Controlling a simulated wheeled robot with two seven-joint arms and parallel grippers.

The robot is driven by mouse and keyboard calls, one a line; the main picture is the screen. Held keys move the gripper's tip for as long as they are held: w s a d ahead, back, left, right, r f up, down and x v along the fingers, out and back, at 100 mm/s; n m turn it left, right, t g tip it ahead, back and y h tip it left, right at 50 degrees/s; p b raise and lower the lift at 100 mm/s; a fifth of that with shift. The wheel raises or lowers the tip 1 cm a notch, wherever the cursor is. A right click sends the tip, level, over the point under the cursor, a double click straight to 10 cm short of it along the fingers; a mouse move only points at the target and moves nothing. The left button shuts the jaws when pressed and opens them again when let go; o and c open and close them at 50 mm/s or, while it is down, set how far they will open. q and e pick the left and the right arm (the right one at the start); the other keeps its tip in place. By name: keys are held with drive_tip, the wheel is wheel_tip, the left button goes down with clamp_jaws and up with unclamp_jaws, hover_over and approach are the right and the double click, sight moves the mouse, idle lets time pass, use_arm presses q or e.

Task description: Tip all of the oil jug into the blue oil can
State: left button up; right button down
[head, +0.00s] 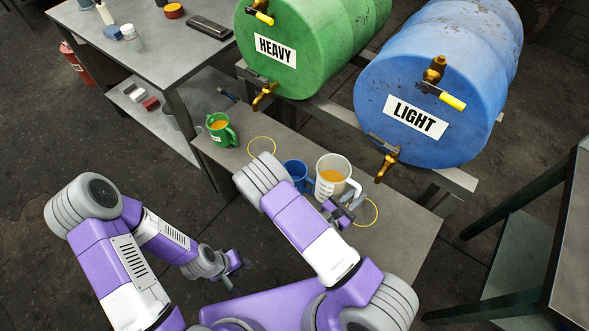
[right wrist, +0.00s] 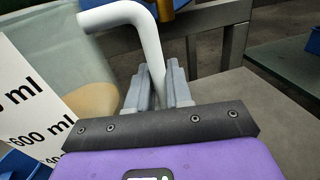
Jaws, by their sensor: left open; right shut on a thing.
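The oil jug (head: 325,188) is a clear white-handled measuring jug with amber oil in it, looking close to upright. My right gripper (head: 346,207) is shut on its handle; the right wrist view shows the fingers around the white handle (right wrist: 148,45) and the ml scale on the jug wall (right wrist: 25,95). The blue oil can (head: 297,170) stands on the bench just left of the jug, partly hidden by my right arm and the jug. I cannot tell how high the jug is above the bench. My left gripper (head: 240,262) is open and empty, low at the left, away from both.
A green can (head: 221,130) with amber oil stands at the bench's left. Yellow rings mark the bench (head: 418,222), one at left (head: 262,138), one right of the jug (head: 374,218). Green HEAVY (head: 300,50) and blue LIGHT (head: 420,110) drums with brass taps lie behind.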

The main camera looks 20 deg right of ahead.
sight(340, 187)
drive_tip(key=shift+r, duration=0.2)
drive_tip(key=shift+w+a+r+n+t+p, duration=0.1)
drive_tip(key=shift+w+r+n+t+p, duration=0.05)
drive_tip(key=shift+r+n+p, duration=0.45)
drive_tip(key=shift+w+a+r+n+t+p, duration=0.15)
drive_tip(key=shift+r+n+p, duration=0.25)
drive_tip(key=shift+r, duration=0.25)
drive_tip(key=shift+w+a+f+n+b, duration=0.15)
drive_tip(key=shift+f+n+b, duration=0.15)
drive_tip(key=shift+n, duration=0.2)
drive_tip(key=shift+w+a+n+h, duration=0.1)
drive_tip(key=shift+w+n+h, duration=0.15)
drive_tip(key=shift+n, duration=0.25)
drive_tip(key=shift+w+a+r+n+t, duration=0.2)
drive_tip(key=shift+r+n+t, duration=0.15)
drive_tip(key=shift+n, duration=0.15)
drive_tip(key=shift+w+a+r+n, duration=0.4)
drive_tip(key=shift+w+n, duration=0.1)
drive_tip(key=shift+n, duration=0.25)
drive_tip(key=shift+w+a+r+n, duration=0.35)
drive_tip(key=shift+w+n, duration=0.1)
drive_tip(key=shift+n, duration=0.3)
drive_tip(key=shift+w+r+n, duration=0.1)
drive_tip(key=shift+n, duration=0.3)
drive_tip(key=shift+w+a+r+n+t+p, duration=0.25)
drive_tip(key=shift+r+n+t+p, duration=0.05)
drive_tip(key=shift+n, duration=0.45)
drive_tip(key=shift+w+a+r+n+t+p, duration=0.2)
drive_tip(key=shift+w+r+n+t+p, duration=0.1)
drive_tip(key=shift+n, duration=0.45)
